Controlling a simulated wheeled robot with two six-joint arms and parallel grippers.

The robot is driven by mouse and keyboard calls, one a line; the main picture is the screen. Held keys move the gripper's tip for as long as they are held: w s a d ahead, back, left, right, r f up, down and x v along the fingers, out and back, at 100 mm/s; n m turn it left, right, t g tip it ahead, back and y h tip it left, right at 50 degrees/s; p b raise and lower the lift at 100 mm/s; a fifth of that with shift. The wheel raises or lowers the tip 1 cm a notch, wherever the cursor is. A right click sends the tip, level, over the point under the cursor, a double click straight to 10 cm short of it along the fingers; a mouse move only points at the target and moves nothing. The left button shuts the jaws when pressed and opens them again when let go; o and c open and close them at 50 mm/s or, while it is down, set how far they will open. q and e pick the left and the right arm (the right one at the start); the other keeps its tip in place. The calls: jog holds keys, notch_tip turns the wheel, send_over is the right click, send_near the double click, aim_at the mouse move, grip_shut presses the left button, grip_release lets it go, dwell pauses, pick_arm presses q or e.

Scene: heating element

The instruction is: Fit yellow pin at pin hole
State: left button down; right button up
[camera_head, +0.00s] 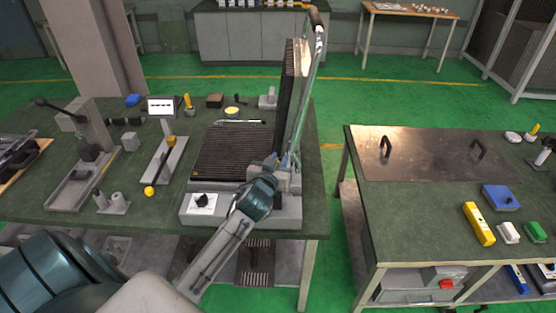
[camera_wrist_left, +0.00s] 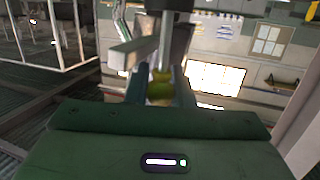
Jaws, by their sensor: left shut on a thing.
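My left gripper (camera_head: 288,164) is at the right side of the heating device, beside the foot of its raised lid. In the left wrist view its fingers (camera_wrist_left: 160,88) are shut on the yellow pin (camera_wrist_left: 160,90), which shows as a small yellow-green body between them. The pin is not clearly visible in the head view. The heating device has a grey base (camera_head: 262,212), a dark ribbed lower plate (camera_head: 225,155) and an upright ribbed lid (camera_head: 290,92). The pin hole is hidden or too small to make out. My right gripper is not in view.
A long handle bar (camera_head: 311,80) rises beside the lid, close to my gripper. A lever press (camera_head: 82,150) and a stand with yellow knobs (camera_head: 165,158) are left on the green bench. A gap separates it from the right table (camera_head: 420,215), which bears small blocks.

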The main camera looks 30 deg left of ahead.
pick_arm(q)
jog(key=shift+f, duration=0.3)
jog(key=shift+r, duration=0.1)
jog(key=shift+r+p, duration=1.1)
jog(key=shift+r, duration=0.25)
dwell(1.1)
jog(key=shift+f+b, duration=0.85)
jog(key=shift+f, duration=0.6)
jog(key=c, duration=1.2)
grip_release()
jog(key=shift+o, duration=0.2)
jog(key=shift+s, duration=0.1)
